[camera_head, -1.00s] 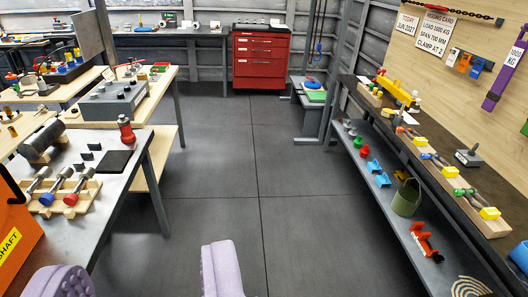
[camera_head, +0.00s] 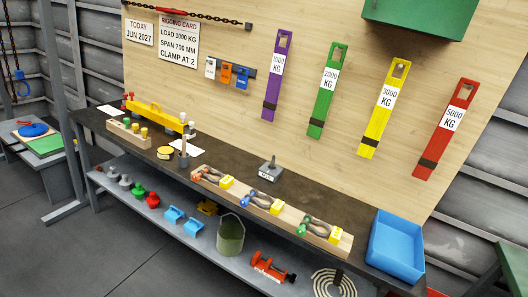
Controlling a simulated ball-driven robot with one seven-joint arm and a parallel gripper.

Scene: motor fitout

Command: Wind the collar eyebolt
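I cannot make out a collar eyebolt for certain. A grey block with an upright stem (camera_head: 269,170) and a small label stands on the dark bench top. A yellow beam (camera_head: 158,115) lies at the bench's left part, with a small upright grey post (camera_head: 184,150) near its right end. The rigging card (camera_head: 179,36) on the wooden board reads load 1000 kg, span 700 mm, clamp at 2. My gripper is not in view.
A wooden rack (camera_head: 273,211) holds shackles along the bench front. A blue bin (camera_head: 396,246) stands at the bench's right end. Purple, green, yellow and red slings hang on the board. The lower shelf holds a green bucket (camera_head: 230,235) and a red tool (camera_head: 270,268). Floor is clear at lower left.

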